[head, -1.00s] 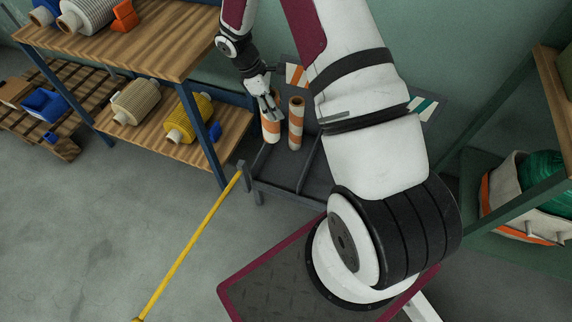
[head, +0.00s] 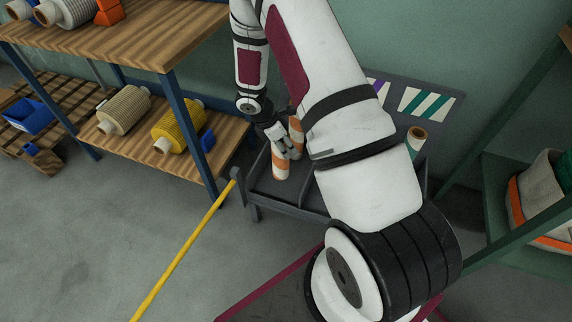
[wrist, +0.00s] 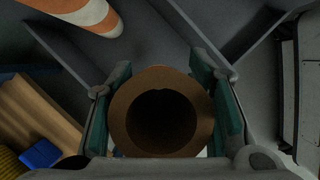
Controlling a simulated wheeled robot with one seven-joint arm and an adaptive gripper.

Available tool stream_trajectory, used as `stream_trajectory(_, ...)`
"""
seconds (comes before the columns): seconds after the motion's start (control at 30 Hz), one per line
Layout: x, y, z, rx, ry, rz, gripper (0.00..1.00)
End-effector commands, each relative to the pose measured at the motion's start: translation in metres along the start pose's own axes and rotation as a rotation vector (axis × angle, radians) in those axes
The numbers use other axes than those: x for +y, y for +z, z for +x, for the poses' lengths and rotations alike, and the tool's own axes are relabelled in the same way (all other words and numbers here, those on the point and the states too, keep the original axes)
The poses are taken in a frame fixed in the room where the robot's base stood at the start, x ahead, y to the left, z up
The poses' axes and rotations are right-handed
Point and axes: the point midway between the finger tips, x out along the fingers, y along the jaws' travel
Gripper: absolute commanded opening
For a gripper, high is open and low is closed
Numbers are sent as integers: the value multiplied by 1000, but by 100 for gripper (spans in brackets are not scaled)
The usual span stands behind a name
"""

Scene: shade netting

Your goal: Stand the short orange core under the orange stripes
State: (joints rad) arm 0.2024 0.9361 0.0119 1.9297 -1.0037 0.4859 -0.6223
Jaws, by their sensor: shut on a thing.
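My gripper (head: 284,146) is shut on an orange-and-white striped core (head: 280,167), held about upright over the left part of a dark grey divided rack (head: 318,208). I cannot tell whether its lower end touches the rack floor. In the wrist view the held core's brown open end (wrist: 160,72) sits between the green-padded fingers. A second orange-and-white core (head: 296,132) stands just behind it, partly hidden by my gripper; it also shows at the wrist view's upper left (wrist: 88,14). The orange-striped part of the back panel is hidden behind my arm.
The rack's back panel shows green stripes (head: 428,103) and some purple (head: 377,87). Another core (head: 416,134) stands at the rack's right. A wooden shelf (head: 170,128) with yarn spools is left, a green shelf frame (head: 500,180) right.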

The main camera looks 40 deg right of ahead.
Motion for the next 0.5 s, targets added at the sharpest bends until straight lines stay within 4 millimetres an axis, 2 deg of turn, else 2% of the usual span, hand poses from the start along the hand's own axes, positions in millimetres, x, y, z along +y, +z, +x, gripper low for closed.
stream_trajectory(0.03,0,-5,13,-1,-2,-1,0)
stream_trajectory(0.1,0,-10,24,0,-2,0,0)
stream_trajectory(0.33,0,-18,43,0,-1,0,0)
stream_trajectory(0.5,0,-27,65,0,-1,1,0)
